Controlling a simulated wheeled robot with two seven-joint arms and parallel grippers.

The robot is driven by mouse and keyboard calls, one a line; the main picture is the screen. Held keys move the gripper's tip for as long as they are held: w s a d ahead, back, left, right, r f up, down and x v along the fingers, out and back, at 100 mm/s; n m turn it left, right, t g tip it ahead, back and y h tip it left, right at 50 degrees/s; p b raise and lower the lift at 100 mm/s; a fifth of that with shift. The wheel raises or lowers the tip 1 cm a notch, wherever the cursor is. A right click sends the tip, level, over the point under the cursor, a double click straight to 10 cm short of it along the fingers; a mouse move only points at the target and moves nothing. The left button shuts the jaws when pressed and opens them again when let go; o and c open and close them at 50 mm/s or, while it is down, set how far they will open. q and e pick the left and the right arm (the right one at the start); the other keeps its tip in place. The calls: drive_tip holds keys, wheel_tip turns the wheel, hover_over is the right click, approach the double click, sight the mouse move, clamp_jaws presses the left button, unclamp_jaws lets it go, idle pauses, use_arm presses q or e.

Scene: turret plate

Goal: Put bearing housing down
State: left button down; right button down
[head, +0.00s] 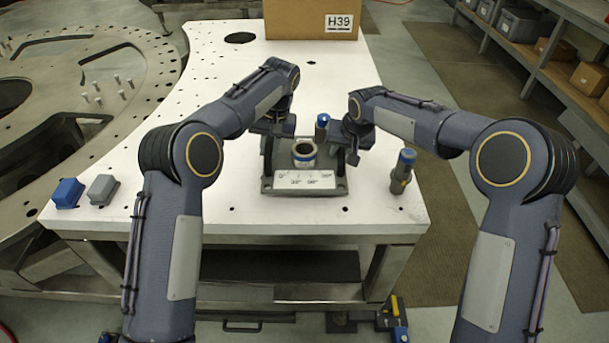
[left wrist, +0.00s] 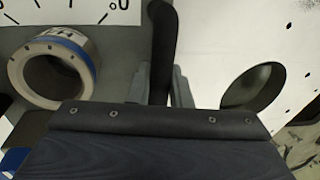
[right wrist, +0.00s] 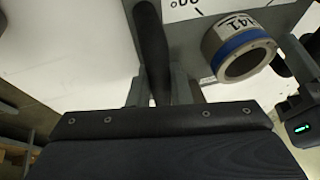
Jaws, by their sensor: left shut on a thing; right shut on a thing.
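The bearing housing (head: 304,153), a pale metal ring with a blue band, stands upright on a grey tray (head: 265,189) with a white angle scale at its front. It also shows in the left wrist view (left wrist: 50,70) and the right wrist view (right wrist: 238,48), untouched by either gripper. My left gripper (head: 270,138) is shut on the tray's dark left handle (left wrist: 163,45). My right gripper (head: 347,142) is shut on the dark right handle (right wrist: 152,45). The tray is at the white table; I cannot tell whether a small gap lies under it.
A blue-topped grey tool (head: 402,172) stands right of the tray; another blue-topped item (head: 322,126) stands behind. Blue (head: 67,193) and grey (head: 102,189) blocks lie at the left. A cardboard box (head: 310,20) is at the back. The white tabletop (head: 240,205) is clear left of the tray.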

use_arm(q)
drive_tip(key=c, duration=1.3)
unclamp_jaws()
drive_tip(key=shift+f, duration=0.1)
use_arm(e)
drive_tip(key=c, duration=1.3)
unclamp_jaws()
drive_tip(key=shift+s, duration=0.1)
use_arm(q)
drive_tip(key=r, duration=0.2)
drive_tip(key=d+r, duration=0.1)
drive_tip(key=r, duration=0.4)
drive_tip(key=shift+d+r, duration=0.15)
drive_tip(key=shift+d, duration=0.1)
use_arm(e)
drive_tip(key=v, duration=1.2)
use_arm(q)
drive_tip(key=r+p, duration=0.4)
drive_tip(key=r, duration=0.1)
drive_tip(key=d+r+p, duration=0.1)
drive_tip(key=r+p, duration=0.2)
drive_tip(key=shift+d, duration=0.1)
use_arm(e)
wheel_tip(320, 180, up, 7)
drive_tip(key=shift+f, duration=0.15)
